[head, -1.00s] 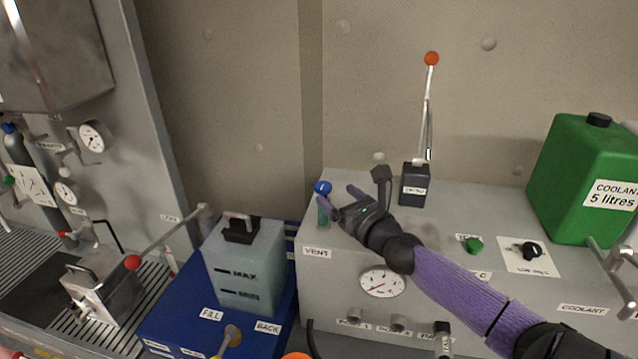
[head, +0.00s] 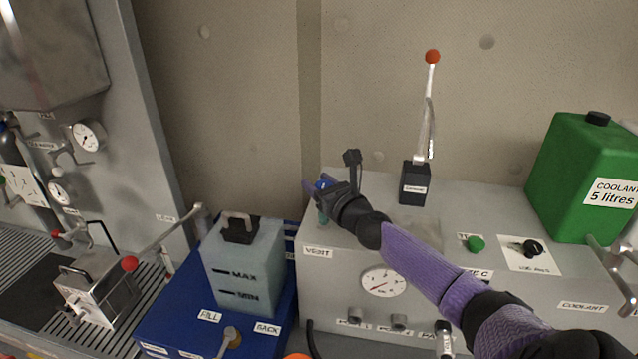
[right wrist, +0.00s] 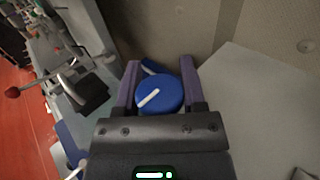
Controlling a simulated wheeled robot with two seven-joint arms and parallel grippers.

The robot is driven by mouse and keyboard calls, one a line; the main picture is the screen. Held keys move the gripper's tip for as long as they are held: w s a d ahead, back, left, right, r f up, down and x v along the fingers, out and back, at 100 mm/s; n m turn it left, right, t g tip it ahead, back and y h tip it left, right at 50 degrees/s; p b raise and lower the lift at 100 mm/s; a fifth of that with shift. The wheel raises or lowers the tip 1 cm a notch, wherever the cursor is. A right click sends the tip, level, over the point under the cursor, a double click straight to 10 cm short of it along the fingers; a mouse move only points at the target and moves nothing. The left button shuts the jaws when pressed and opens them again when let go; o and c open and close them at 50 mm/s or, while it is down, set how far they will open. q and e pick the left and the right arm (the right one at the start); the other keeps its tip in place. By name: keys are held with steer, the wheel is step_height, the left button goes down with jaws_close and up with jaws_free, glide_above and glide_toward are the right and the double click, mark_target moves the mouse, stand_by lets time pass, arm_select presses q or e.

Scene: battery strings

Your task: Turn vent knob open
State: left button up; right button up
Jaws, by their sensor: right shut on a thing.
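The blue vent knob (right wrist: 160,95) has a white line across its top and sits between the two purple fingers of my right gripper (right wrist: 162,90) in the right wrist view. The white line runs diagonally there. In the head view the knob (head: 324,184) is mostly covered by my right gripper (head: 322,188), which is shut on it from the right. The knob stands at the left end of the grey cabinet (head: 440,270), above the vent label (head: 318,252). My left gripper is not in view.
A lever with an orange ball (head: 432,57) stands behind my right arm. A green coolant can (head: 580,180) is at the right. A translucent tank (head: 243,265) on a blue box (head: 180,310) is left of the cabinet. A dial gauge (head: 383,281) is on the cabinet front.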

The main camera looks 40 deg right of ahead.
jaws_close()
